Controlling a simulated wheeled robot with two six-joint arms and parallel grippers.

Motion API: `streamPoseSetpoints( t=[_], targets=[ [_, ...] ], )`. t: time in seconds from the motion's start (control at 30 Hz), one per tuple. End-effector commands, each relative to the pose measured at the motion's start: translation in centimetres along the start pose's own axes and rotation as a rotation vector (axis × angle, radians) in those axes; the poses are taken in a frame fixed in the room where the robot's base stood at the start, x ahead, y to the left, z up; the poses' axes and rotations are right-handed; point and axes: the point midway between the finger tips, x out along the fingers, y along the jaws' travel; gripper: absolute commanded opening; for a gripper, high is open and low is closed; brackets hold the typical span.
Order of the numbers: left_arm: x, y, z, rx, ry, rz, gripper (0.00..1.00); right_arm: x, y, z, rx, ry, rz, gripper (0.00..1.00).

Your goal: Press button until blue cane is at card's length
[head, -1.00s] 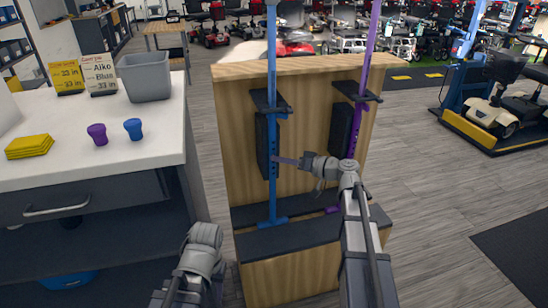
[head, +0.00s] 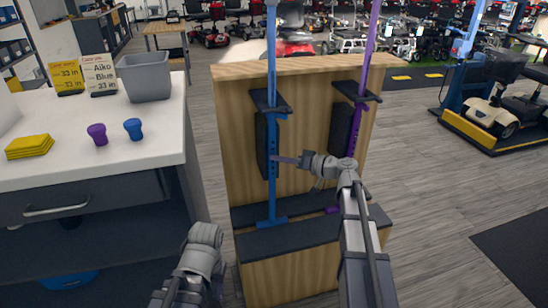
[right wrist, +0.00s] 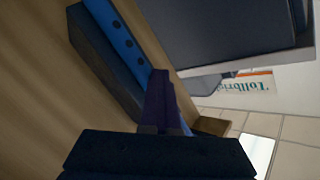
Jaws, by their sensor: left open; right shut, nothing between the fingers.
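The blue cane (head: 271,70) stands upright at the left of a wooden stand, beside a black block; its top reaches the picture's upper edge. A white card (head: 98,73) on the counter reads "Blue" and "33 in". My right gripper (head: 284,159) is shut and empty, its tip at the cane's lower tube with the dark holes. The right wrist view shows the purple fingers (right wrist: 160,95) close to the holed blue tube (right wrist: 118,35); I cannot tell whether they touch. My left gripper (head: 205,236) is low between counter and stand, its fingers hidden.
A purple cane (head: 368,60) stands at the right of the wooden stand (head: 305,75). The white counter (head: 60,120) holds a grey bin (head: 145,77), a yellow card (head: 66,76), purple and blue pieces, and a yellow stack.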

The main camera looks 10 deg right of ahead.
Motion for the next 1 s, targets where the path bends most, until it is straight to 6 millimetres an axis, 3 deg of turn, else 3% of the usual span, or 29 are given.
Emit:
streamPoseSetpoints(
  t=[1.0],
  targets=[
    [0.0,0.0,0.0,0.000,0.000,0.000,0.50,-1.5,-1.0,0.9,0.000,0.004,0.002,0.00]
  ],
)
